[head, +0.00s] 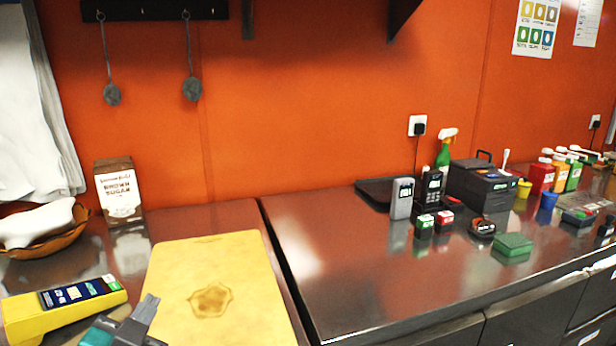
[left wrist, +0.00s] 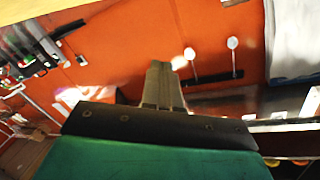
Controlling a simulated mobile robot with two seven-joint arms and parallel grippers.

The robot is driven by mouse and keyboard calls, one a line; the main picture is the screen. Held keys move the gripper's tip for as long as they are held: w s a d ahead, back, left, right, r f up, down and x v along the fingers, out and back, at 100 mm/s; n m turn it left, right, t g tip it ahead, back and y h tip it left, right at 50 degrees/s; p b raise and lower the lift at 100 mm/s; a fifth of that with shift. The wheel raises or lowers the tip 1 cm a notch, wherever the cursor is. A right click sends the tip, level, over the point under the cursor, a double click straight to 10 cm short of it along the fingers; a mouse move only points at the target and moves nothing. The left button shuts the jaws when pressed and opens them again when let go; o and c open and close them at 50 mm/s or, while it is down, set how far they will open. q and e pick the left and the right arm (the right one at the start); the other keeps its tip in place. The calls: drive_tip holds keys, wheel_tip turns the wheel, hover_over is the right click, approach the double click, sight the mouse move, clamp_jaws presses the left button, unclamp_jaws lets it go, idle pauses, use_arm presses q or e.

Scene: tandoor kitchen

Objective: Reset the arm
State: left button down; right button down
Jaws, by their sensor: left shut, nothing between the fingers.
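My left gripper (head: 147,306) shows at the bottom left of the head view, over the near left edge of the yellow cutting board. Its grey fingers are together and hold nothing. In the left wrist view the closed fingers (left wrist: 161,82) stand up from the dark gripper body above a green part of my arm. Only the end of the left arm shows in the head view. My right arm and gripper are not in view.
The yellow cutting board (head: 230,265) lies left of the counter gap. A yellow device (head: 60,318) with a dark screen, a brown sugar box (head: 119,190) and a bowl (head: 45,243) are further left. Several containers line the right counter (head: 360,295), whose near left part is clear.

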use_arm(q)
drive_tip(key=s+f+n+g, duration=0.3)
drive_tip(key=s+f+g, duration=0.6)
drive_tip(key=f, duration=0.4)
drive_tip(key=s+d+f+g+h, duration=0.1)
drive_tip(key=s+d+f+g, duration=0.15)
drive_tip(key=s, duration=0.45)
drive_tip(key=s+d+f+g+h, duration=0.1)
drive_tip(key=s+f+g, duration=0.2)
drive_tip(key=s, duration=0.3)
drive_tip(key=w+d+f+t+h+b, duration=0.1)
drive_tip(key=w+d+f+t, duration=0.1)
drive_tip(key=w+f+t, duration=0.5)
wheel_tip(320, 180, down, 3)
drive_tip(key=shift+w+d+t+h, duration=0.3)
drive_tip(key=shift+w+d+t, duration=0.05)
drive_tip(key=shift+w+t, duration=0.1)
